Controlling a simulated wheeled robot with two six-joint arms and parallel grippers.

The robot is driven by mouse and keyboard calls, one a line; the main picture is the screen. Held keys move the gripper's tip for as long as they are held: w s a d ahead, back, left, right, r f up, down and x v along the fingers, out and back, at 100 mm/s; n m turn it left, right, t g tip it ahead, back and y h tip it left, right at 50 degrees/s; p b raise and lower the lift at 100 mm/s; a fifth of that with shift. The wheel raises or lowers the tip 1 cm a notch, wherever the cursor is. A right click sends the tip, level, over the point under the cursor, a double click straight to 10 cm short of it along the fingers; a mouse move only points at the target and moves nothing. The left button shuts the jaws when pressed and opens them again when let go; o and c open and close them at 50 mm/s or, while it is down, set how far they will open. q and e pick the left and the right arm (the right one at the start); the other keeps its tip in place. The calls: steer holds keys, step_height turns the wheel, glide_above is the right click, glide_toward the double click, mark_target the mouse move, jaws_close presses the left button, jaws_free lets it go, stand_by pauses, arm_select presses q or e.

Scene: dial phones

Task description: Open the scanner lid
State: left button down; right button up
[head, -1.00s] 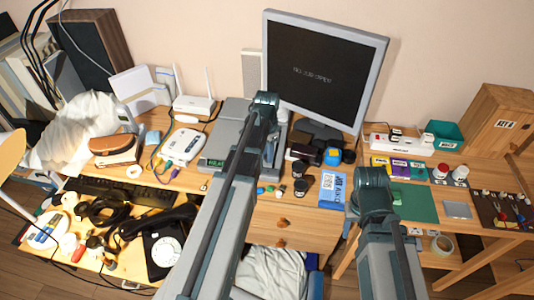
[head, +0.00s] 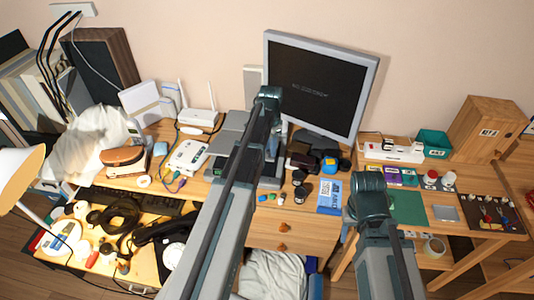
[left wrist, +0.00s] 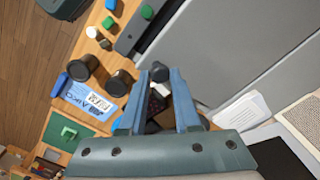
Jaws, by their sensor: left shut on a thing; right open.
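The grey scanner (head: 232,131) stands on the desk left of the monitor, partly hidden behind my left arm in the head view. In the left wrist view its broad grey lid (left wrist: 235,45) fills the upper right, beside a dark strip with a green button. My left gripper (left wrist: 160,76) has its blue-grey fingers closed around a small dark tab (left wrist: 158,72) at the lid's near edge. How the tab joins the lid is hard to see. I cannot tell whether the lid is raised. My right arm shows in the head view, but its gripper is not visible.
The monitor (head: 322,88) stands just right of the scanner. A white device (head: 187,157) and router (head: 198,118) are left of the scanner. Right of the monitor is a power strip (head: 393,152).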

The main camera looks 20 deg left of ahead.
arm_select(q)
steer(key=w+a+r+p, duration=0.2)
steer(key=w+r+p, duration=0.2)
steer(key=w, duration=0.4)
steer(key=w+a+r+p, duration=0.2)
steer(key=w+r+p, duration=0.3)
steer(key=w, duration=0.3)
steer(key=shift+a+r, duration=0.35)
steer(key=shift+r, duration=0.1)
steer(key=c, duration=1)
jaws_free()
steer(key=o, duration=0.4)
steer(key=shift+a, duration=0.15)
steer(key=shift+d, duration=0.2)
